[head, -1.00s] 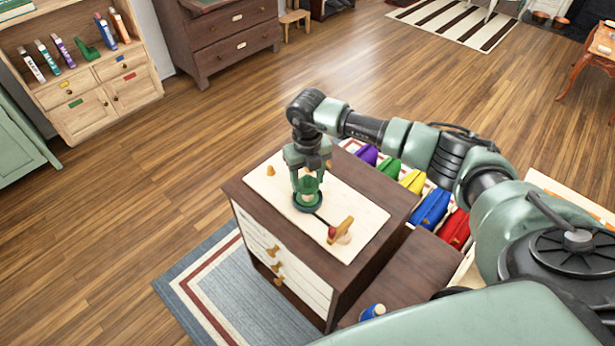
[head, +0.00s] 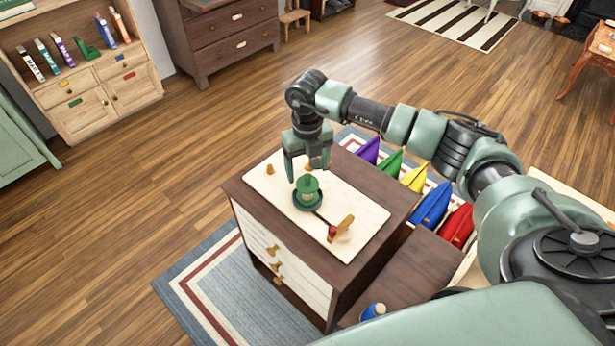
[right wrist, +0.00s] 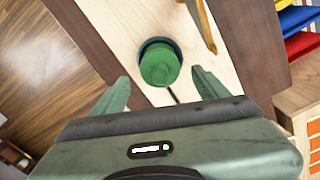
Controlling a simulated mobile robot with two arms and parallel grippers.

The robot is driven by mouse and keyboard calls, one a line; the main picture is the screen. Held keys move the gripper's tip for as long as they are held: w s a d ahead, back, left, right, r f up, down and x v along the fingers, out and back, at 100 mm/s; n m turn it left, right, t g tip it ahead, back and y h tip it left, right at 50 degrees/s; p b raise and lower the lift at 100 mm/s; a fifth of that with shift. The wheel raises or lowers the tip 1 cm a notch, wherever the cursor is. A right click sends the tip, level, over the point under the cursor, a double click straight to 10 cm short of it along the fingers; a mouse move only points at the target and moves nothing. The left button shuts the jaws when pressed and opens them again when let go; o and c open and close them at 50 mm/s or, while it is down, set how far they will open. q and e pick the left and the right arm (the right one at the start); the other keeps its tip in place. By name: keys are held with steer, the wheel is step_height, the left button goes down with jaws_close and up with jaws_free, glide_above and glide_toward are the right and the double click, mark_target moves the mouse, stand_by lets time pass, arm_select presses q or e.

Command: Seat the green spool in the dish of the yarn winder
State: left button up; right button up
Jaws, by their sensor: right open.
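The green spool (head: 308,185) stands upright in the dark green dish (head: 300,206) of the yarn winder on the cabinet top. In the right wrist view the spool (right wrist: 160,66) covers most of the dish, and the dish rim (right wrist: 148,43) shows at its far edge. My right gripper (head: 305,173) is open and empty, just above and behind the spool. In the right wrist view its fingers (right wrist: 160,77) are spread on both sides, clear of the spool. My left gripper is out of view.
The winder's pale board (head: 368,216) carries a dark rod and a wooden part (head: 341,228) with a red piece beside the dish. Coloured bins (head: 430,206) line the cabinet's right side. A blue item (head: 373,311) lies at the front.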

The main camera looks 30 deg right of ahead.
step_height(320, 180, up, 8)
steer(key=b, duration=0.1)
steer(key=shift+r, duration=0.2)
stand_by(0.4)
